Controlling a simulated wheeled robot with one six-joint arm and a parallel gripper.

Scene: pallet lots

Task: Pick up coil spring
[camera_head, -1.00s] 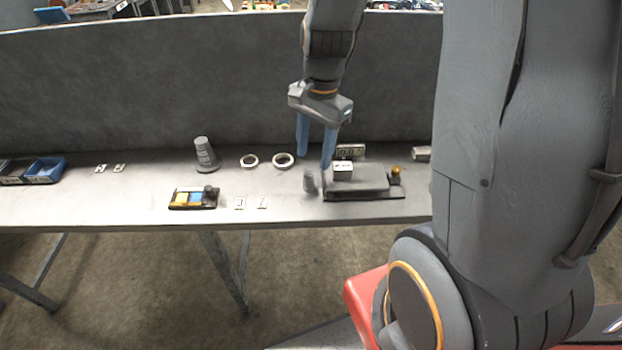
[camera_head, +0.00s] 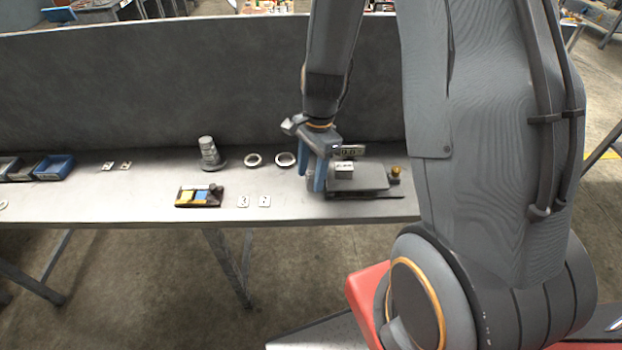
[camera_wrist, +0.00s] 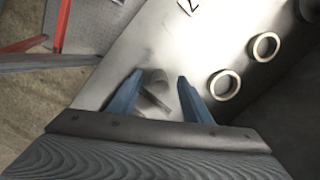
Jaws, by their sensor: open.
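Whether a finger touches the spring, I cannot tell.
The dark device (camera_head: 375,178) with a brass knob stands close on the right. Two metal rings (camera_head: 285,159) and a stepped grey cone (camera_head: 209,154) lie behind and left. A yellow-blue tray (camera_head: 198,197) and small white cards (camera_head: 264,202) lie toward the front. A back panel (camera_head: 150,90) rises behind.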

